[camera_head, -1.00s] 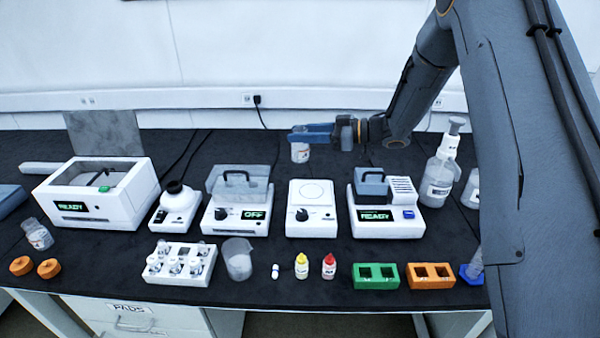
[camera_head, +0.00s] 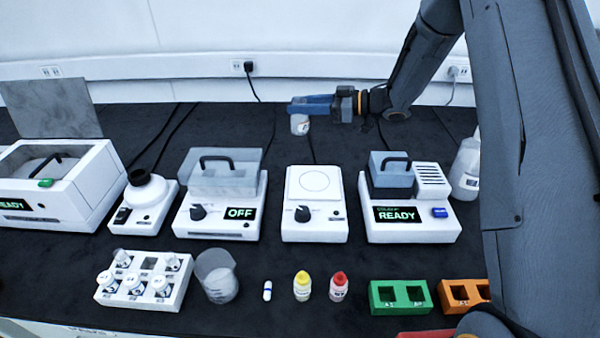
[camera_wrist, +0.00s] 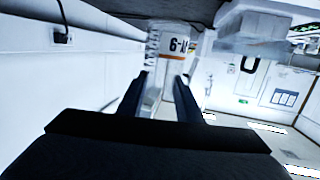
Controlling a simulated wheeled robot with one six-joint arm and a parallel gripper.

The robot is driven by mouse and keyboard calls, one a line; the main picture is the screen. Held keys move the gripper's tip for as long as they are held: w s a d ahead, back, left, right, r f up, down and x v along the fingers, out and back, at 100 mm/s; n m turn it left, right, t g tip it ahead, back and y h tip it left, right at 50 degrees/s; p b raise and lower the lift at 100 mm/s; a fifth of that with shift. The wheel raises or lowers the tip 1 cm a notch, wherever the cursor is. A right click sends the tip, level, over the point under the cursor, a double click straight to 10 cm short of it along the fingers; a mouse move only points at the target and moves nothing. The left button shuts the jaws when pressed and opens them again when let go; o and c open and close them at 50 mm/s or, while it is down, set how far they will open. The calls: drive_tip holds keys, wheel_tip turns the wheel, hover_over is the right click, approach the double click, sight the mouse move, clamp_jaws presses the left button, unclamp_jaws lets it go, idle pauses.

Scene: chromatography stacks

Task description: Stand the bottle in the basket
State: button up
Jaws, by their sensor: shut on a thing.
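A small clear bottle with a pale label (camera_head: 299,125) hangs under the tip of my blue gripper (camera_head: 298,107). My gripper is shut on it and holds it roughly upright, in front of the back wall in the head view. In the wrist view, the two dark fingers (camera_wrist: 163,97) reach forward, with something pale and glassy between them. I cannot make out the bottle's outline there. No thing in view can be clearly told as the basket.
Below stand a white device with a clear cover marked OFF (camera_head: 219,203), a round-plate device (camera_head: 316,206) and a READY device with a blue lid (camera_head: 408,205). In front are a vial rack (camera_head: 145,284), a beaker (camera_head: 216,276) and a green block (camera_head: 400,297).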

drive_tip(key=shift+w+f, duration=0.3)
drive_tip(key=shift+f, duration=0.15)
drive_tip(key=shift+w+f, duration=0.1)
drive_tip(key=shift+f, duration=0.25)
wheel_tip(320, 180, down, 9)
drive_tip(key=shift+f+p, duration=0.1)
drive_tip(key=shift+p, duration=0.4)
drive_tip(key=shift+f, duration=0.1)
drive_tip(key=o, duration=1.2)
drive_tip(key=shift+c, duration=0.2)
